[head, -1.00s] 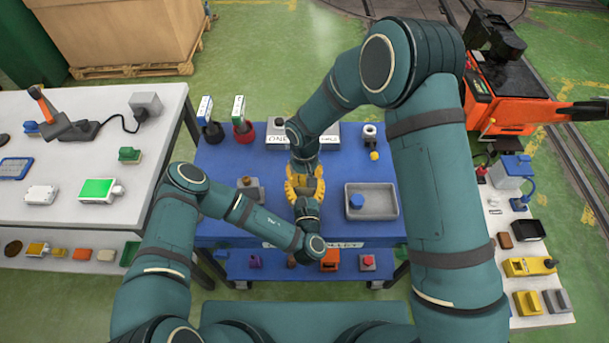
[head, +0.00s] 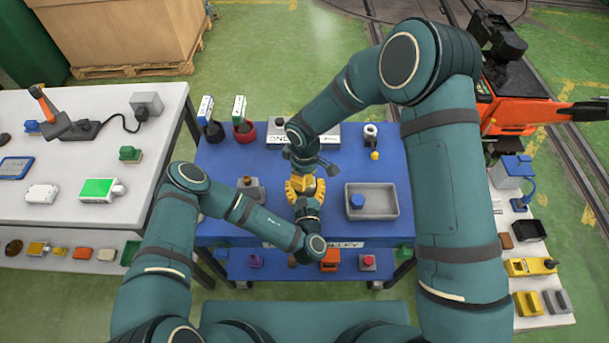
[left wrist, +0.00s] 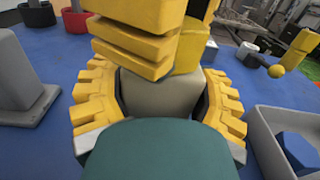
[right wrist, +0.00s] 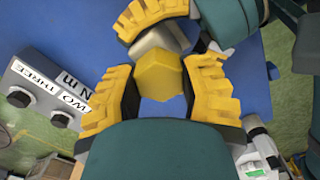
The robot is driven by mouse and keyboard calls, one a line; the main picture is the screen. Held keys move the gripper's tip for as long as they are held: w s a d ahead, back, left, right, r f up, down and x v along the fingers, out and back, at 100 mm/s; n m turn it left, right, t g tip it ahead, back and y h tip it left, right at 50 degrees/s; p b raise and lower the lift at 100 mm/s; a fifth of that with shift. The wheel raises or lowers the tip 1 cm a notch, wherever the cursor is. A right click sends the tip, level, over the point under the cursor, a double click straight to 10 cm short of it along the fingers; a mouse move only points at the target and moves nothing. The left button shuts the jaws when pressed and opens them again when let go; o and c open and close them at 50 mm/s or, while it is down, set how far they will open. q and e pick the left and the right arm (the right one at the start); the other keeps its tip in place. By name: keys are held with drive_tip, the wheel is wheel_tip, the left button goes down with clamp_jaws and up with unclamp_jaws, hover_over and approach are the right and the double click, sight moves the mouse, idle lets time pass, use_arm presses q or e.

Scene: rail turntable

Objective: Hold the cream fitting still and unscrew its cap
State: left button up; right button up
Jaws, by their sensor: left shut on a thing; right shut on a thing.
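The cream fitting (left wrist: 165,95) stands between the yellow fingers of my left gripper (left wrist: 160,110), which is shut on it low down. It also shows in the right wrist view (right wrist: 152,42). Its yellow six-sided cap (right wrist: 160,75) sits at its top, between the fingers of my right gripper (right wrist: 162,92). The right gripper is shut on the cap from above. In the left wrist view the right fingers cover part of the cap (left wrist: 197,55). In the head view both grippers meet over the middle of the blue table and largely hide the fitting. I cannot tell whether the cap has risen.
A grey tray (head: 375,213) with a blue piece (head: 357,201) stands to the right on the blue table (head: 225,160). A grey block (head: 251,189) stands to the left. A labelled box (head: 325,143), red (head: 243,131) and black holders and a white cylinder (head: 370,131) are at the back.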

drive_tip(key=o, duration=1.4)
drive_tip(key=shift+f, duration=0.1)
drive_tip(key=shift+r, duration=2.05)
